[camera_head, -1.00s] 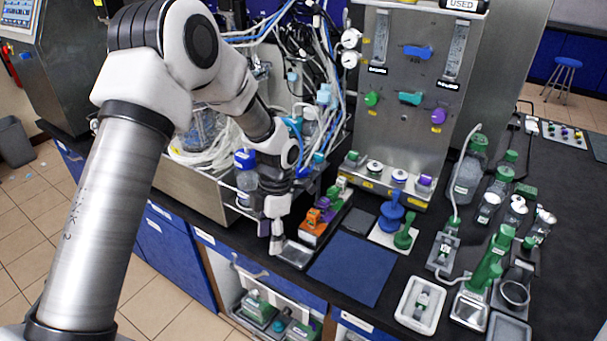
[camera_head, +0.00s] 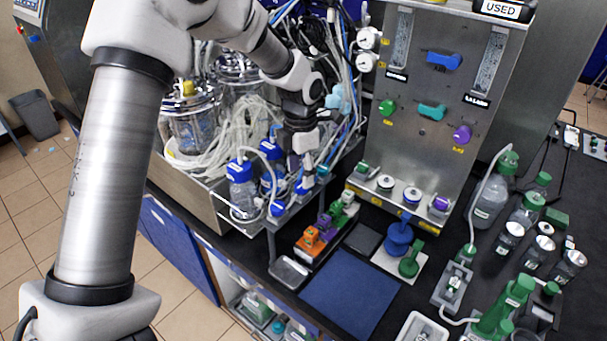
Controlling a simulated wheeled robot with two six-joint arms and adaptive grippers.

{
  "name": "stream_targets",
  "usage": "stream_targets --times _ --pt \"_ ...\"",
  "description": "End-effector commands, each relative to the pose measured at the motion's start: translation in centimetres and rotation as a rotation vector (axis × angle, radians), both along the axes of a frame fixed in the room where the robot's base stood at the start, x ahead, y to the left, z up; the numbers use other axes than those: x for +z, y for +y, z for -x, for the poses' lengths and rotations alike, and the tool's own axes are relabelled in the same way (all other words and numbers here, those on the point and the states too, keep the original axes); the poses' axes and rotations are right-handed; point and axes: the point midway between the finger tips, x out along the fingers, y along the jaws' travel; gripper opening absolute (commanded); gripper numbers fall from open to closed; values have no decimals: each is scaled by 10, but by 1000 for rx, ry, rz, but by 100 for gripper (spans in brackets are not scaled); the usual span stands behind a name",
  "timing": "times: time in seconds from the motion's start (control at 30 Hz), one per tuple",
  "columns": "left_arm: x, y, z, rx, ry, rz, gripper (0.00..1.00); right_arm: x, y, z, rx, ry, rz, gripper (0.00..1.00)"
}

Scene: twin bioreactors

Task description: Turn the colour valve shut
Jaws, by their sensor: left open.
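The steel panel (camera_head: 420,165) carries several coloured valve handles: a blue one (camera_head: 443,61) at the top, a teal one (camera_head: 432,111) in the middle, a green knob (camera_head: 388,107) at left and a purple knob (camera_head: 462,133) at right. The blue and teal handles lie roughly crosswise. My left gripper (camera_head: 302,178) points down, open, left of the panel and apart from it, over the blue-capped bottles (camera_head: 242,185). Its fingertips are small and partly lost against the tubing and caps. My right gripper is not in view.
Tubes and cables (camera_head: 345,75) hang between my left arm and the panel. Small knobs (camera_head: 385,184) line the panel's foot. Blue and green pieces (camera_head: 398,238) stand in front of it. Bottles (camera_head: 490,196) crowd the right. A flat blue mat (camera_head: 350,283) lies bare.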

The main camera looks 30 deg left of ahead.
Motion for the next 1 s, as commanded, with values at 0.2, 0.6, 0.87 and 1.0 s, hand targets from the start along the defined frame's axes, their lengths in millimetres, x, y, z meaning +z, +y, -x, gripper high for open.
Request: stream_targets --times 0.2,0.6,0.87,1.0 --pt "-30 0 0 1 2 0 58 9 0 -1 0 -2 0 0" --pt "-34 0 0 1 0 1 5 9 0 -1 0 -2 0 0" --pt "-34 0 0 1 1 0 0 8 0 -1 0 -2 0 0" --pt "-35 0 0 -6 3 1 0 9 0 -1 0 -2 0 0"
